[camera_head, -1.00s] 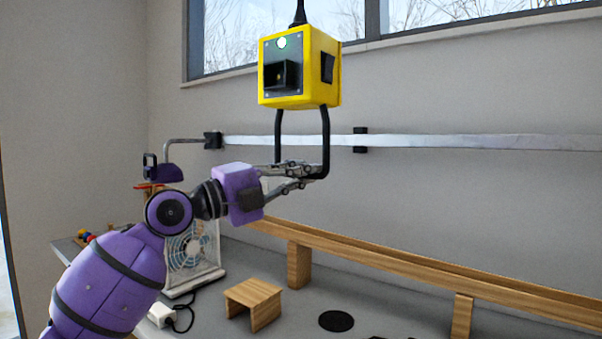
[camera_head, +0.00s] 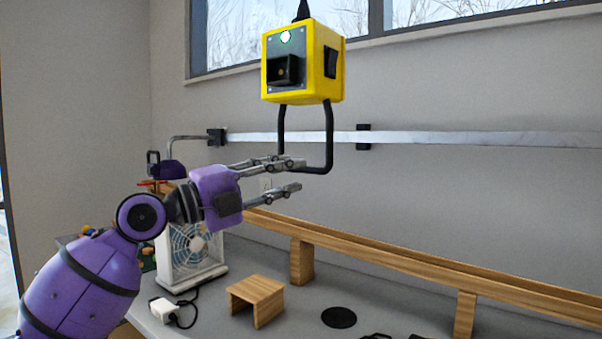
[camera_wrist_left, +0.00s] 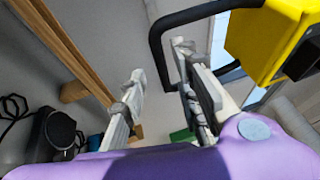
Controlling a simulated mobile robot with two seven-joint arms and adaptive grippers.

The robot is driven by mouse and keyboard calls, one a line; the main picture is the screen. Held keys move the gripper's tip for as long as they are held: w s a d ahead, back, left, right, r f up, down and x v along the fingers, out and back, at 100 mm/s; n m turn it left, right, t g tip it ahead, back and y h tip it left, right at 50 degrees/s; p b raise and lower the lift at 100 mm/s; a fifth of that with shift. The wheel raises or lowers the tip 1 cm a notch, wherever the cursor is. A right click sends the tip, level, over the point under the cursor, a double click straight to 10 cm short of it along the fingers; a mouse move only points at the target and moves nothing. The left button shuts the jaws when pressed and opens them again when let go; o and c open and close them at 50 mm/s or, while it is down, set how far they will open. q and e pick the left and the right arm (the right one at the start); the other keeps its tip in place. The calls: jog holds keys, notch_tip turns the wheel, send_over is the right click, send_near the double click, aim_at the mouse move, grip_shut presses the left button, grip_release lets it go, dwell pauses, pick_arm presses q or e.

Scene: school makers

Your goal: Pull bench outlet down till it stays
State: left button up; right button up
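My left gripper (camera_head: 296,174) is open at the handle's lower left corner. Its upper finger overlaps the handle in the picture, and its lower finger is below the handle. The handle (camera_wrist_left: 157,48) passes beside the right-hand finger, near the yellow box (camera_wrist_left: 258,38). My right gripper is not in view.
A metal rail (camera_head: 450,139) runs along the wall behind the handle. Below are a wooden ledge (camera_head: 400,270), a white fan (camera_head: 192,258), a small wooden stand (camera_head: 257,298), a white plug (camera_head: 163,308) and a black disc (camera_head: 339,317) on the grey bench. Space right of the handle is clear.

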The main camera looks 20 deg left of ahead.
pick_arm(q)
jog(key=v, duration=0.7)
jog(key=shift+s+a, duration=0.2)
jog(key=shift+s, duration=0.1)
